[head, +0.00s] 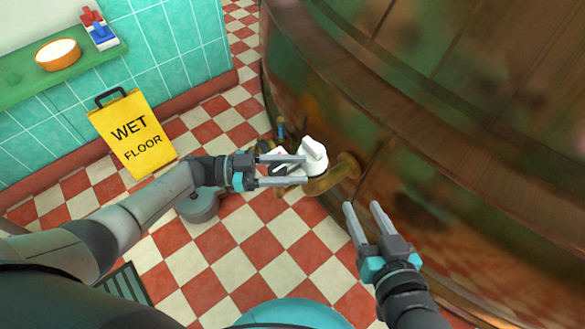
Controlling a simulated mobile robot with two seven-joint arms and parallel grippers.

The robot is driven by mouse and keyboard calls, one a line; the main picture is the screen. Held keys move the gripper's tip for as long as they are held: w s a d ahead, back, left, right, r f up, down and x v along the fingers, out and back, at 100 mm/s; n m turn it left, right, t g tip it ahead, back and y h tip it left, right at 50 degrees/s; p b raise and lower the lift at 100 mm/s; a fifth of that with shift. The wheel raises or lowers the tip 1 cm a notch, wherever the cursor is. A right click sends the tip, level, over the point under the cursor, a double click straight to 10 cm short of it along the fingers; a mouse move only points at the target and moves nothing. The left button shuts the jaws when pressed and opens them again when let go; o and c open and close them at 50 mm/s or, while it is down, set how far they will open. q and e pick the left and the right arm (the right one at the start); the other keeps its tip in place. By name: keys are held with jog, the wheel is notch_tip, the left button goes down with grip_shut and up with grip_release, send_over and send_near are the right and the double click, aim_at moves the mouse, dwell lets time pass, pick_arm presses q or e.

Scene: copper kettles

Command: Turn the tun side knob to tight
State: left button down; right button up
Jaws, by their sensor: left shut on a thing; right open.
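The copper tun (420,130) fills the right side of the head view, with a brass pipe (343,172) coming out of its side. A white knob (314,153) with a raised grip bar sits near the end of this pipe. My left gripper (304,170) reaches in from the left with its fingers at the knob, shut on it. The fingers cover part of the knob's left side. Any tight mark is too small to make out. My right gripper (364,216) is open and empty, below and to the right of the knob, near the tun wall.
A yellow wet floor sign (134,133) stands by the tiled wall at left. A green shelf (60,71) holds an orange bowl (58,54) and a small red, white and blue item (98,30). Checkered floor (200,265) is open below my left arm.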

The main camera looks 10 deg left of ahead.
pick_arm(q)
jog(key=shift+g, duration=0.3)
pick_arm(e)
jog(key=shift+a+r+t, duration=0.2)
jog(key=shift+a+t, duration=0.1)
jog(key=shift+t, duration=0.1)
pick_arm(q)
jog(key=shift+c, duration=1.5)
grip_release()
jog(key=shift+a, duration=0.1)
jog(key=v, duration=1.5)
jog(key=shift+b, duration=0.35)
pick_arm(e)
jog(key=shift+s+a+r+t+y, duration=0.1)
jog(key=shift+a+r+t+y, duration=0.2)
jog(key=shift+t, duration=0.1)
